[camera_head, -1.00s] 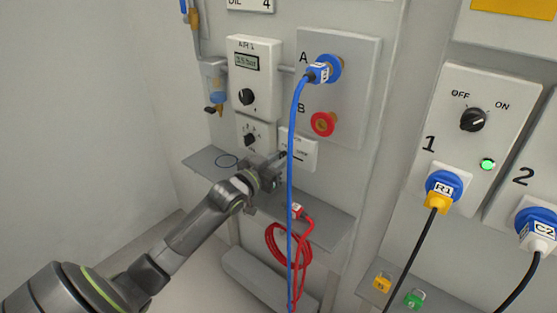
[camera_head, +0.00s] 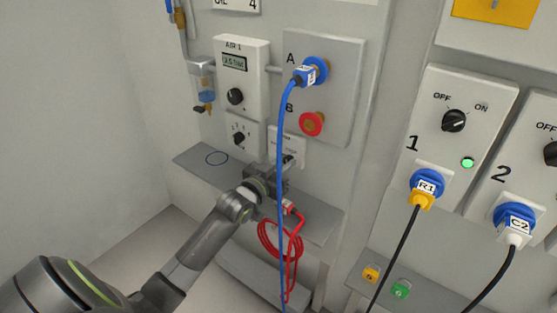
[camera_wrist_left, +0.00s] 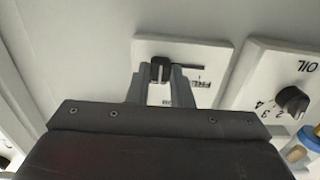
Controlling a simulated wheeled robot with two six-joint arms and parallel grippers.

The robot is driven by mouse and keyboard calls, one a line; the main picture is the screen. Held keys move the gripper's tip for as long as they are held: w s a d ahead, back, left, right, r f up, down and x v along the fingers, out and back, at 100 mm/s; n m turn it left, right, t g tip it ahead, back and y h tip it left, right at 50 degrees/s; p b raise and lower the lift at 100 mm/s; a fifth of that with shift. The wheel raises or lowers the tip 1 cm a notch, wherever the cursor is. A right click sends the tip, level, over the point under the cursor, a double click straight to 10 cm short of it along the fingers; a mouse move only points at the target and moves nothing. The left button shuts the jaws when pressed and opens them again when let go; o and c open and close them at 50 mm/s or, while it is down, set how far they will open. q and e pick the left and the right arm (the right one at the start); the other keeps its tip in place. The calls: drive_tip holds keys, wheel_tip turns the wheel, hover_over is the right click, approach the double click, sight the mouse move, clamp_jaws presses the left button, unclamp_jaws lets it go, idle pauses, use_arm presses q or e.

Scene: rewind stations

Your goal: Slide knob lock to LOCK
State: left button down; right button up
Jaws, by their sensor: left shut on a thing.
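The knob lock is a small white plate (camera_head: 297,143) low on the wall panel; it also shows in the left wrist view (camera_wrist_left: 215,52). Its black slide knob (camera_wrist_left: 160,68) sits between my left gripper's fingers, at the slot's end away from the FREE lettering. The bare slot runs from the knob toward the FREE side. My left gripper (camera_head: 287,161) is shut on the knob; its fingers also show in the left wrist view (camera_wrist_left: 159,82). The gripper hides part of the lettering. My right gripper is out of view.
A blue cable (camera_head: 282,200) hangs from socket A in front of the plate's edge. A red coiled cable (camera_head: 280,240) hangs below the grey shelf (camera_head: 195,160).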

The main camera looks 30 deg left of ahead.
use_arm(q)
drive_tip(key=shift+f, duration=0.1)
drive_tip(key=c, duration=1.6)
unclamp_jaws()
drive_tip(key=shift+d, duration=0.1)
drive_tip(key=o, duration=0.3)
drive_tip(key=shift+d, duration=0.2)
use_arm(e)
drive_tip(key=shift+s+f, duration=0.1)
use_arm(q)
drive_tip(key=shift+a, duration=0.1)
drive_tip(key=s+p, duration=0.1)
drive_tip(key=s, duration=0.4)
drive_tip(key=s+a+p, duration=0.1)
drive_tip(key=s, duration=0.5)
drive_tip(key=s+p, duration=0.1)
drive_tip(key=s, duration=0.5)
drive_tip(key=shift+s+a, duration=0.15)
drive_tip(key=shift+s, duration=0.05)
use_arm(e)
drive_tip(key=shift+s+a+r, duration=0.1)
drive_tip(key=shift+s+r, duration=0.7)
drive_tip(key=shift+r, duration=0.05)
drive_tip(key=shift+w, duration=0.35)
